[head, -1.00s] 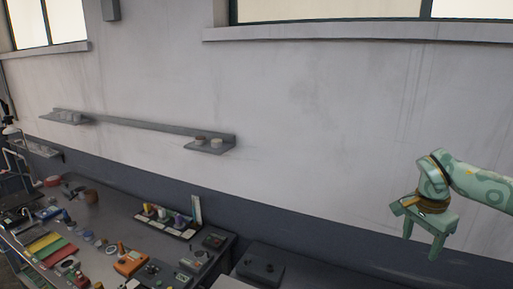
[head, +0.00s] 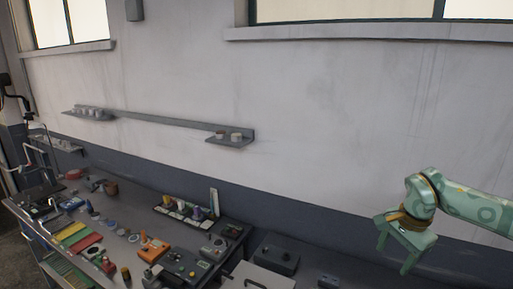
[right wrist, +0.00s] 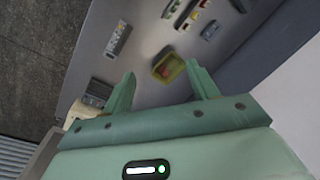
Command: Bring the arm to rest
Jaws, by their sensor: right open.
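My right gripper (head: 393,258) is at the right side of the head view, held up in front of the wall with its fingers pointing down. In the right wrist view its two green fingers (right wrist: 162,88) stand apart with nothing held between them. A yellow-rimmed container (right wrist: 168,68) shows beyond the fingers, on the surface below and apart from them. My left gripper is not in the head view.
A grey workbench (head: 150,215) at lower left carries several tools and coloured boxes, including an orange device (head: 152,249). A dark box (head: 277,254) stands right of it. A wall shelf (head: 160,121) holds small jars. The wall beside my right arm is bare.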

